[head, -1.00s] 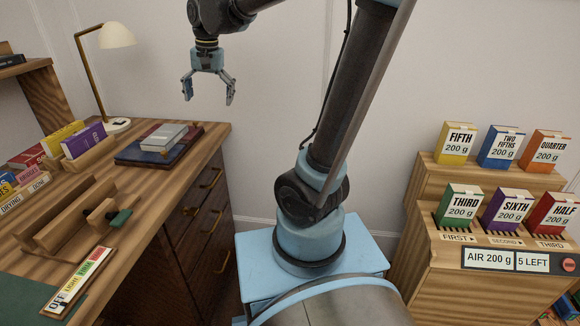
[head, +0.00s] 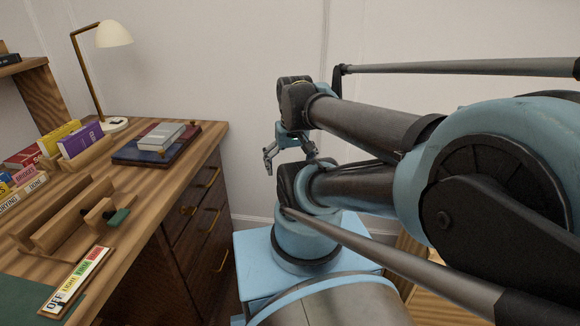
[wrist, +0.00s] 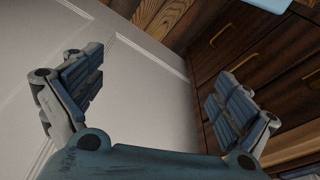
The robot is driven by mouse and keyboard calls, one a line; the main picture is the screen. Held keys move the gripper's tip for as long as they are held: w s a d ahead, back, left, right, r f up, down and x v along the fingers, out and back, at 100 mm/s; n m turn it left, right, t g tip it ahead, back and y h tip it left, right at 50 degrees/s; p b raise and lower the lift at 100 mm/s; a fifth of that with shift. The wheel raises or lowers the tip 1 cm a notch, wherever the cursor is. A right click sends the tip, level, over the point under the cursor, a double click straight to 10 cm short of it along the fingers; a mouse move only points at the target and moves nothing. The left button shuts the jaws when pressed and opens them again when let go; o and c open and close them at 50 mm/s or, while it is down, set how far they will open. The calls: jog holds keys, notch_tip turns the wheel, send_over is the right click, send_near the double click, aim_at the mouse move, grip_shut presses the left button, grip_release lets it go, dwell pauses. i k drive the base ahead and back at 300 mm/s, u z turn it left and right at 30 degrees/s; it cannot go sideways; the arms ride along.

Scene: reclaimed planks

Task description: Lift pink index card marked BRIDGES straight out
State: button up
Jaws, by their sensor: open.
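The pink index card (head: 24,174), its lettering small but seemingly BRIDGES, stands at the far left of the desk in the head view. It is in a wooden holder with other cards, next to a DONE label. My gripper (head: 291,160) is open and empty, well to the right of the card, beyond the desk's right side. In the wrist view its two fingers (wrist: 155,92) are wide apart with nothing between them. The card is not in the wrist view.
Drawers (wrist: 262,50) face my gripper. My arm hides most of the right side.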

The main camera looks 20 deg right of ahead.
aim_at(28, 173)
jog(key=u, duration=1.45)
jog(key=k, duration=1.35)
jog(key=u, duration=0.3)
jog(key=i, duration=1)
